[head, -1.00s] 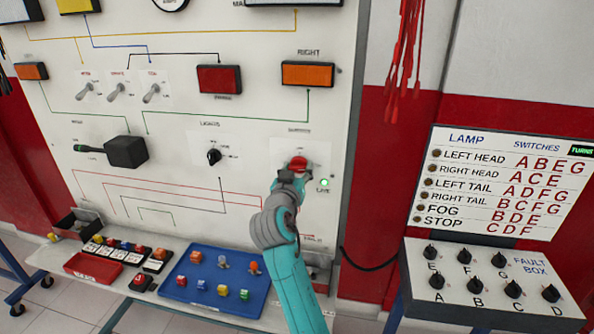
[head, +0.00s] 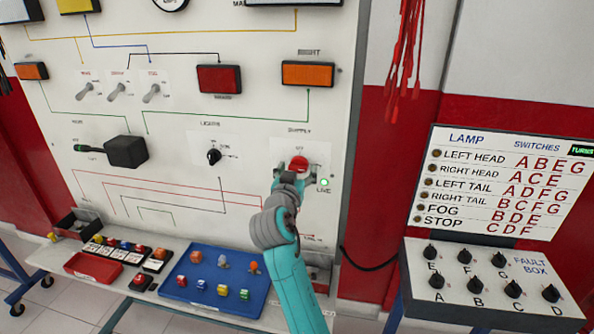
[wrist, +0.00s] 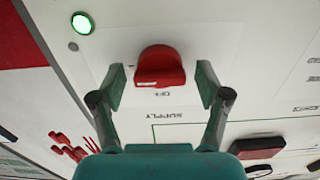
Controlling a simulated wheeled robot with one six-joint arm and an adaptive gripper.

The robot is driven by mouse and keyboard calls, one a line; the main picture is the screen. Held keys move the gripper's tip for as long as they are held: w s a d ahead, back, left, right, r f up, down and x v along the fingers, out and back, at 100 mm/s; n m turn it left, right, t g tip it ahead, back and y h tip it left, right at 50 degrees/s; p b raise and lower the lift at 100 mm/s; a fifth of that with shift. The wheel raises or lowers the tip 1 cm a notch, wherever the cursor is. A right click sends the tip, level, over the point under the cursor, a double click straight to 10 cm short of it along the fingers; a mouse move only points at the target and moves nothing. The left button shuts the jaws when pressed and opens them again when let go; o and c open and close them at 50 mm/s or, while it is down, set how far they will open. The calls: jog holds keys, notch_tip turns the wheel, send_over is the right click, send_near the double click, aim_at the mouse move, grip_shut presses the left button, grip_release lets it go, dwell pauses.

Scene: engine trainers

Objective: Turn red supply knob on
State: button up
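The red supply knob (head: 299,163) is on the white panel under the word SUPPLY. In the wrist view the red knob (wrist: 160,66) lies between the two fingers, with the word OFF by it and a gap on each side. My gripper (head: 300,178) is at the panel in front of the knob and hides its lower part. In the wrist view my gripper (wrist: 160,85) is open and holds nothing. A green lamp (head: 324,182) marked LIVE is lit beside the knob; it also shows in the wrist view (wrist: 82,23).
A black lights knob (head: 214,156) is on the panel to the left. A blue tray (head: 205,303) with several small parts lies on the shelf below. The fault box (head: 490,279) with several black knobs stands at the right.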

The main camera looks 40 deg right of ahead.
jog(key=v, duration=1.2)
dwell(0.6)
